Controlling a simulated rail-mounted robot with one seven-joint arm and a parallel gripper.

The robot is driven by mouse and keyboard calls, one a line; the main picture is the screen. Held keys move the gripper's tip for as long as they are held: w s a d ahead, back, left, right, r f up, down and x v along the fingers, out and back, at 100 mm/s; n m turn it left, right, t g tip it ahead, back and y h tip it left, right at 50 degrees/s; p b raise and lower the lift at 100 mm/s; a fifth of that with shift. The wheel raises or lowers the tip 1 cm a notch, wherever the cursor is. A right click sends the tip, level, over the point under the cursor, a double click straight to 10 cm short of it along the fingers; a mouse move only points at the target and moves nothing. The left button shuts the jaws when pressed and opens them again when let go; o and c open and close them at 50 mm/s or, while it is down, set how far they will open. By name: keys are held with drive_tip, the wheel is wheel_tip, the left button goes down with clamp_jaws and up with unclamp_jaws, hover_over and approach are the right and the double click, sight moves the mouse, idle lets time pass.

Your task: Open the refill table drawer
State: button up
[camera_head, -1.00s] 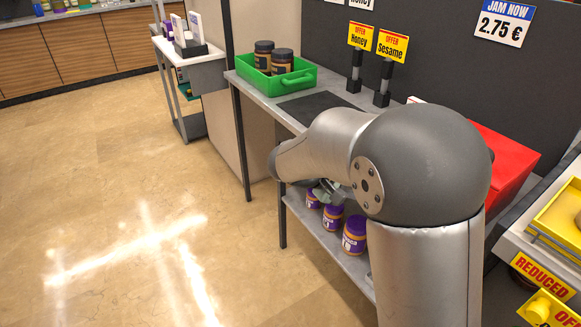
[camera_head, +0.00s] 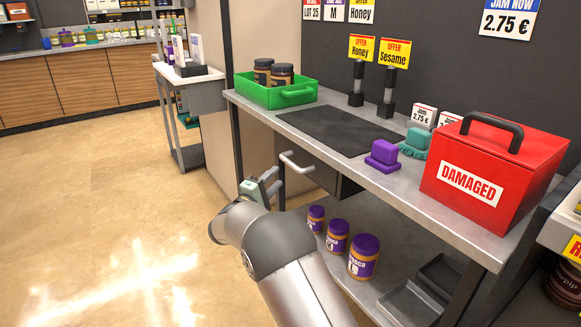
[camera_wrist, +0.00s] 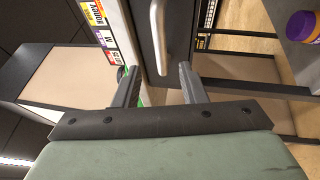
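The refill table (camera_head: 445,195) has a grey drawer (camera_head: 318,172) under its top, with a light bar handle (camera_head: 297,163) on the front. I cannot tell whether the drawer is fully shut. My gripper (camera_head: 264,185) is left of the drawer front, just below and in front of the handle. In the wrist view my gripper (camera_wrist: 157,82) is open, its two fingers apart and empty. The handle (camera_wrist: 159,38) shows ahead of the fingers, in line with the gap between them, apart from both.
Purple-lidded jars (camera_head: 364,257) stand on the lower shelf. The floor at left is clear.

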sight(289, 165)
drive_tip(key=b+x, duration=0.1)
drive_tip(key=x, duration=0.8)
drive_tip(key=shift+f, duration=0.1)
clamp_jaws()
